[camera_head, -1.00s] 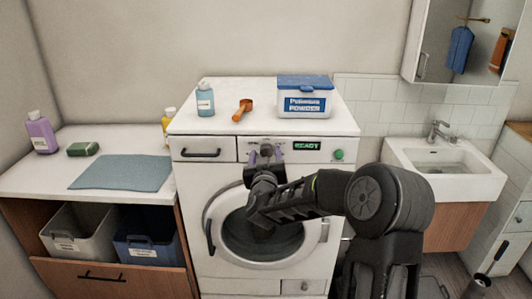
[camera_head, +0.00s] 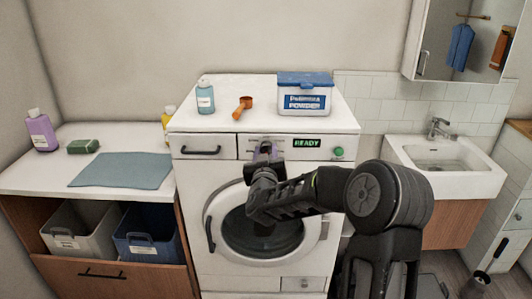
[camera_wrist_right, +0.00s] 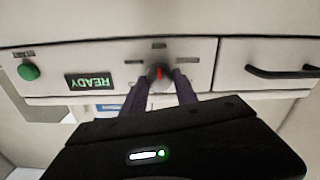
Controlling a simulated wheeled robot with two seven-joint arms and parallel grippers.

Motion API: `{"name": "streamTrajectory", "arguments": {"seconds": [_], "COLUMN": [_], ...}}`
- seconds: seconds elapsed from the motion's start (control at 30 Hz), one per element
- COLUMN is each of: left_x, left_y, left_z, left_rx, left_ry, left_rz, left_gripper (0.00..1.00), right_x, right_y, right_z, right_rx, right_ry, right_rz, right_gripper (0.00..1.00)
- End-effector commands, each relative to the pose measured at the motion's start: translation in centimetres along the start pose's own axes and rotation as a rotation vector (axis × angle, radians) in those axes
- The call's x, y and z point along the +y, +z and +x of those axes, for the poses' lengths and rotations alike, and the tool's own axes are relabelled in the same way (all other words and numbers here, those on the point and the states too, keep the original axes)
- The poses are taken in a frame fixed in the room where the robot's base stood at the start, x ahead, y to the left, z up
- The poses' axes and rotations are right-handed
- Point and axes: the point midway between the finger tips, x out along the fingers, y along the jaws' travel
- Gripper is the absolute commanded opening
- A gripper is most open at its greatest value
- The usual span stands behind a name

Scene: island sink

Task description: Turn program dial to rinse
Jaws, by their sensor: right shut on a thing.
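The program dial (camera_wrist_right: 159,72) is a small knob with a red mark on the washing machine's front panel. In the right wrist view the mark looks roughly vertical. Small labels around the dial are too small to read. My right gripper (camera_wrist_right: 160,88) is shut on the dial, a finger at either side. In the head view the right gripper (camera_head: 265,151) is at the panel and largely hides the dial. The green display (camera_head: 307,143) reads READY. My left gripper is not in view.
The washing machine (camera_head: 300,225) has a green button (camera_head: 338,152) and a handled drawer (camera_head: 202,151) on its panel. A sink (camera_head: 445,165) stands right.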

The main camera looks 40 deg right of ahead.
Motion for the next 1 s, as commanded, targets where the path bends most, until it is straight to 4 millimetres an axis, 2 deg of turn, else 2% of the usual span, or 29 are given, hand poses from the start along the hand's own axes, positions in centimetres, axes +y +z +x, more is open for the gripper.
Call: {"name": "streamTrajectory", "arguments": {"seconds": [0.27, 0.47, 0.67, 1.0], "left_x": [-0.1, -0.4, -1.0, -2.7], "left_y": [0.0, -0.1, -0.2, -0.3], "left_z": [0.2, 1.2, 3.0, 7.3], "left_rx": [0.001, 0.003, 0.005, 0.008], "left_ry": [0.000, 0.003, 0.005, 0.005], "left_rz": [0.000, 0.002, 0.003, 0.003], "left_gripper": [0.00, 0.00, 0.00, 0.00], "right_x": [0.0, 0.0, -0.1, 0.0], "right_y": [0.1, 0.2, 0.4, 0.6], "right_z": [0.0, 0.0, 0.0, 0.0], "right_rx": [0.000, 0.003, 0.004, 0.004], "right_ry": [-0.001, 0.001, 0.000, 0.000], "right_rz": [0.010, 0.060, 0.169, 0.462], "right_gripper": [0.00, 0.00, 0.00, 0.00]}}
